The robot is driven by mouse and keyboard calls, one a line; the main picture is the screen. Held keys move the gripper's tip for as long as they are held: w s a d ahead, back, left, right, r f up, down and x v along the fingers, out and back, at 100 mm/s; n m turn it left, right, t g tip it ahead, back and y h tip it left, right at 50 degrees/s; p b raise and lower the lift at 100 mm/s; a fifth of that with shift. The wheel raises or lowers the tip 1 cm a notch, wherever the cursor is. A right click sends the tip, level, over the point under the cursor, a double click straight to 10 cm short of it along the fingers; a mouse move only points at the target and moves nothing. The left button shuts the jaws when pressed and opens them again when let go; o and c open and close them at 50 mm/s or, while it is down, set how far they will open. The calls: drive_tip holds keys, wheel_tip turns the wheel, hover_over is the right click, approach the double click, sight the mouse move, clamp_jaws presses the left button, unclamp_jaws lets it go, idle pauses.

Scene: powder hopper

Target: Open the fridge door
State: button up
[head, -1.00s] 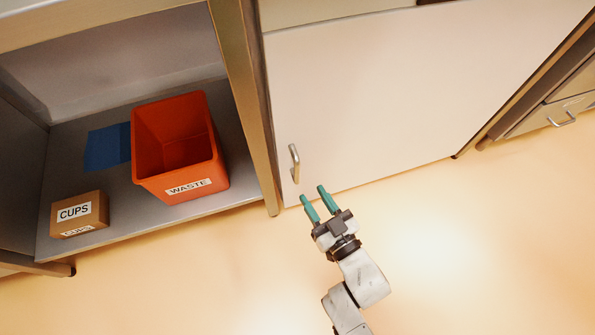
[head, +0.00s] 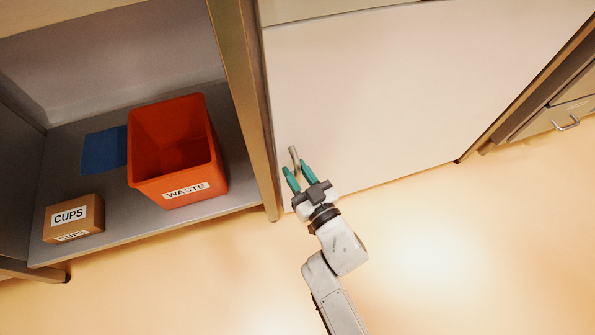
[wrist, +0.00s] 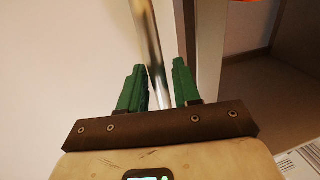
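The fridge door (head: 400,95) is a large pale panel, and it is closed. Its metal bar handle (head: 294,155) is near the door's lower left edge in the head view. My gripper (head: 297,172) has green fingers and is open at the handle's lower end. In the wrist view the handle (wrist: 150,45) runs up between the two spread fingers of my gripper (wrist: 160,88). The fingers are apart and do not visibly press on the bar. The handle's lower part is partly hidden by the gripper.
Left of the door, past a post (head: 241,100), an open shelf (head: 120,225) holds an orange waste bin (head: 180,150), a cups box (head: 74,218) and a blue sheet (head: 104,150). A drawer with a handle (head: 567,123) is at right. The floor in front is clear.

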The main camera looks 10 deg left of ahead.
clamp_jaws()
idle(0.3)
